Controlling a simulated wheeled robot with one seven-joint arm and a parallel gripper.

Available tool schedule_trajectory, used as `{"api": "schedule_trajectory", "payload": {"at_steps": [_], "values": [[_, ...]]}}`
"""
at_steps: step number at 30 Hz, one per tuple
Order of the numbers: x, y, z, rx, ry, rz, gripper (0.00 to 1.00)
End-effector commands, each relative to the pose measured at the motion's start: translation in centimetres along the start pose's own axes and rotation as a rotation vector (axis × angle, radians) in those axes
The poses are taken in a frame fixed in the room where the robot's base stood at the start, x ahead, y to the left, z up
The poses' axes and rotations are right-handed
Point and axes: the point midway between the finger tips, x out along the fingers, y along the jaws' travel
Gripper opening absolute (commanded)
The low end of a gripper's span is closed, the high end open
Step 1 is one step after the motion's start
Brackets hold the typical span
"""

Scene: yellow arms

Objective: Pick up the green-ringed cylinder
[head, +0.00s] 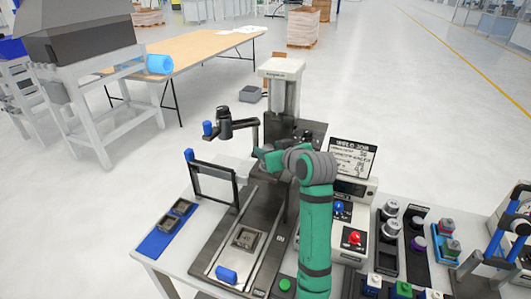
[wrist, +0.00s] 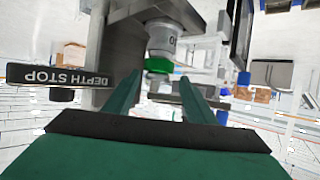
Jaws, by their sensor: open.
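The green-ringed cylinder (wrist: 163,42) shows in the wrist view as a pale grey body with dark lettering and a bright green ring at its lower end in the picture. It sits against dark metal machine parts. My gripper (wrist: 159,77) is open, with its two green fingers pointing toward the cylinder, one on each side in the picture. The green ring lies just beyond the fingertips, and I see no contact. In the head view my gripper (head: 268,157) is at the press, and I cannot make out the cylinder there.
A "DEPTH STOP" label (wrist: 62,76) appears upside down close by my fingers. The press column (head: 284,95) stands behind my arm. A black frame (head: 214,182) stands left, and a control box with red button (head: 355,238) stands right. Several small parts crowd the right bench.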

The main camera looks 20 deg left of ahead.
Motion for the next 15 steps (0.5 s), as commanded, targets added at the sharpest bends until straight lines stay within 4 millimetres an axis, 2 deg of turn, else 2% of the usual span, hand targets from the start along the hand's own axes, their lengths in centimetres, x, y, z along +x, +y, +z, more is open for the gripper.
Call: {"api": "schedule_trajectory", "payload": {"at_steps": [6,15], "values": [[2.3,0.5,0.1,0.004,0.0,0.009,0.5],[3.0,-0.1,0.0,0.0,0.0,0.002,0.5]]}}
